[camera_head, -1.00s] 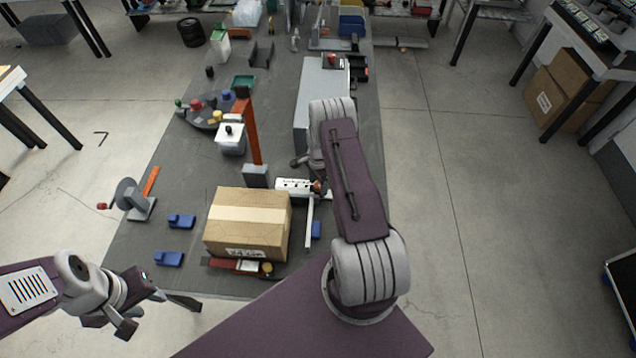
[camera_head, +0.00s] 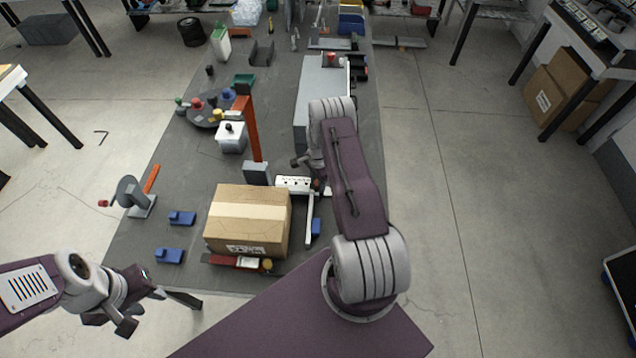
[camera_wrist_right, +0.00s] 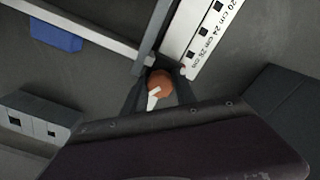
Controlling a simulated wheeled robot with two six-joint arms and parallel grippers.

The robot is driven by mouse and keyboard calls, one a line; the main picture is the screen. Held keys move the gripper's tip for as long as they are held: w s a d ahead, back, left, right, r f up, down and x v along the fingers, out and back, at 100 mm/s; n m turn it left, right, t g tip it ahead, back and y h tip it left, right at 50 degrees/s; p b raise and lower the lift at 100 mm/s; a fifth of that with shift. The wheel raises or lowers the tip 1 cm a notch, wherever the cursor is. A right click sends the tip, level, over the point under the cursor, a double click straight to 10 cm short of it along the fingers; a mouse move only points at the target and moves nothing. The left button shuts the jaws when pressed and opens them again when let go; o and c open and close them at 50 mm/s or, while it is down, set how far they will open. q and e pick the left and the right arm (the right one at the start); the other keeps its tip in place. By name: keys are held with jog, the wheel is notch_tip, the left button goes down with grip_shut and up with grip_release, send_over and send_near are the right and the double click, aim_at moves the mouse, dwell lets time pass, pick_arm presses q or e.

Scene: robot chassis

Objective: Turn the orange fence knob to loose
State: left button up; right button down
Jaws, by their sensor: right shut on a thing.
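The round orange knob (camera_wrist_right: 160,81) with a white pointer shows in the right wrist view, beside the end of the white fence scale (camera_wrist_right: 203,40). My right gripper (camera_wrist_right: 157,93) is shut on the knob, with a dark finger on either side. The white pointer slants down and left in that view. In the head view the fence body (camera_head: 293,184) lies right of the cardboard box, and my right arm largely hides the knob. My left gripper (camera_head: 125,313) hangs beyond the table's near left corner, away from the fence. Its jaw opening is unclear.
The cardboard box (camera_head: 248,218) stands close left of the fence. An orange upright (camera_head: 251,130) rises behind it. Blue blocks (camera_head: 182,218) and a grey crank device (camera_head: 135,197) lie left. A long grey box (camera_head: 308,95) lies behind. Bare table (camera_head: 190,190) shows left of the box.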

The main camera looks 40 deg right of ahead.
jog(key=shift+n, duration=0.3)
jog(key=shift+f+n+b, duration=0.15)
jog(key=shift+n+b, duration=0.65)
jog(key=shift+b, duration=0.15)
jog(key=shift+n+b, duration=1.05)
jog(key=shift+n, duration=0.65)
jog(key=c, duration=1)
grip_release()
notch_tip(320, 180, up, 8)
jog(key=shift+r+b, duration=0.25)
jog(key=shift+b, duration=0.7)
jog(key=shift+r, duration=0.4)
